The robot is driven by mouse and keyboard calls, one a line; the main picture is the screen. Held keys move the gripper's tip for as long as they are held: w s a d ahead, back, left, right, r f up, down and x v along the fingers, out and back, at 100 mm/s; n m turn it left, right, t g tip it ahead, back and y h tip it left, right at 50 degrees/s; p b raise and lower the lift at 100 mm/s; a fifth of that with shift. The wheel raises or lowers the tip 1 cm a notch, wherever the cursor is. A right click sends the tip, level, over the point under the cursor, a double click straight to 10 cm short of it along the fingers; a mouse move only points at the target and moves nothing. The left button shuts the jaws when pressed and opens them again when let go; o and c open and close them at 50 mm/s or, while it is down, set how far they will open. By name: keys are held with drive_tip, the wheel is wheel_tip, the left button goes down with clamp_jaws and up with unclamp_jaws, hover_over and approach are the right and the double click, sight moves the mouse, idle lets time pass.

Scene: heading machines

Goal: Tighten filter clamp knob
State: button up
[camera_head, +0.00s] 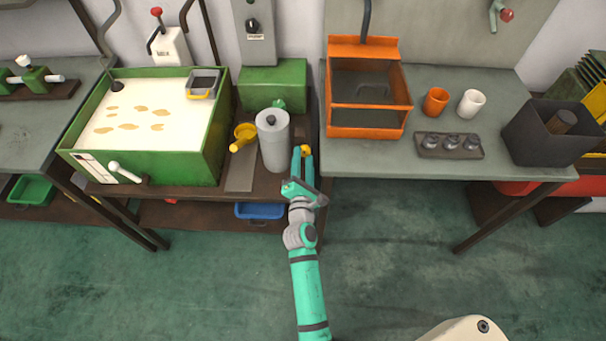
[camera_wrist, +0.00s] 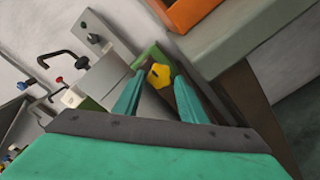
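The yellow clamp knob (camera_head: 304,150) shows at the tips of my gripper (camera_head: 302,163), right of the grey filter cylinder (camera_head: 272,142). In the wrist view the lobed knob (camera_wrist: 159,76) lies between the two teal fingertips of my gripper (camera_wrist: 161,80). The fingers are spread and a small gap shows beside the knob, so my gripper looks open. I cannot tell whether the fingertips reach past the knob's face. The clamp behind the knob is mostly hidden in the head view.
A second yellow part (camera_head: 243,137) sits left of the cylinder. The green-walled tank (camera_head: 202,150) stands further left. The grey bench (camera_head: 350,160) is close on the right, with an orange bin (camera_head: 368,131). Its edge also shows in the wrist view (camera_wrist: 235,52).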

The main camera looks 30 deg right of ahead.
drive_tip(key=v, duration=0.9)
drive_tip(key=shift+s, duration=0.2)
drive_tip(key=shift+a, duration=0.1)
drive_tip(key=s+a+f+m+y, duration=0.4)
drive_tip(key=s+a+m+y, duration=0.3)
drive_tip(key=s+a, duration=0.8)
drive_tip(key=s+a+r+m, duration=0.3)
drive_tip(key=s+m, duration=0.3)
drive_tip(key=s, duration=0.2)
drive_tip(key=s+a+r+m+y, duration=0.1)
drive_tip(key=s+a+r+m, duration=0.2)
drive_tip(key=s+m, duration=0.4)
drive_tip(key=shift+s+a+r, duration=0.35)
drive_tip(key=shift+s+r, duration=0.15)
drive_tip(key=shift+r, duration=0.35)
